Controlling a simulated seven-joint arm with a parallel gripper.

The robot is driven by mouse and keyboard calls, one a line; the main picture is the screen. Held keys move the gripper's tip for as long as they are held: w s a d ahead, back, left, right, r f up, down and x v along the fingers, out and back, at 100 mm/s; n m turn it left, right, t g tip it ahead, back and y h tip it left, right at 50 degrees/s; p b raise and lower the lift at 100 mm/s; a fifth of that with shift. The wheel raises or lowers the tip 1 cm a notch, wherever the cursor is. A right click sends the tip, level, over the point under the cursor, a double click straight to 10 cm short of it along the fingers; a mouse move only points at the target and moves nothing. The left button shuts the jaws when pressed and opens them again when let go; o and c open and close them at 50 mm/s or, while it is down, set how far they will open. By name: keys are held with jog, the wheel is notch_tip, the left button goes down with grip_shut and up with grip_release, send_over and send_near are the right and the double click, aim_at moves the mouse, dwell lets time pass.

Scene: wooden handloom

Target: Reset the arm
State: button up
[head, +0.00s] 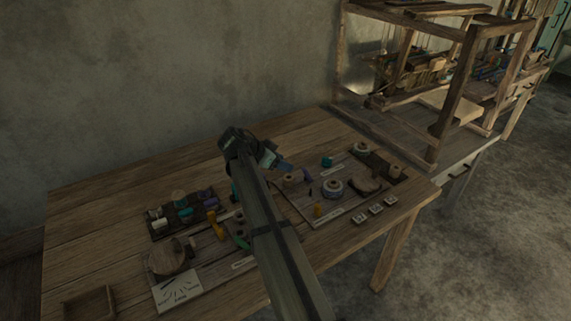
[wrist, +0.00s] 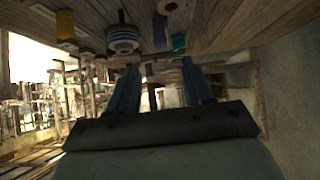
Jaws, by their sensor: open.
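My arm reaches across the wooden table (head: 90,215) from the front. My gripper (head: 284,166) is above the table, near its middle, pointing to the right in the head view. In the wrist view the two blue fingers of my gripper (wrist: 158,72) stand apart with nothing between them, so it is open and empty. The wrist view looks upside down, with the table top along its upper edge. My arm hides part of the table's middle.
Left are a dark tray of spools (head: 183,215), a brown stone-like lump (head: 171,257) and an empty wooden box (head: 90,304). Right are a board with spools (head: 332,187) and small white tiles (head: 376,209). A wooden loom (head: 462,75) stands at the right back.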

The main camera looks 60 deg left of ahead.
dwell(0.6)
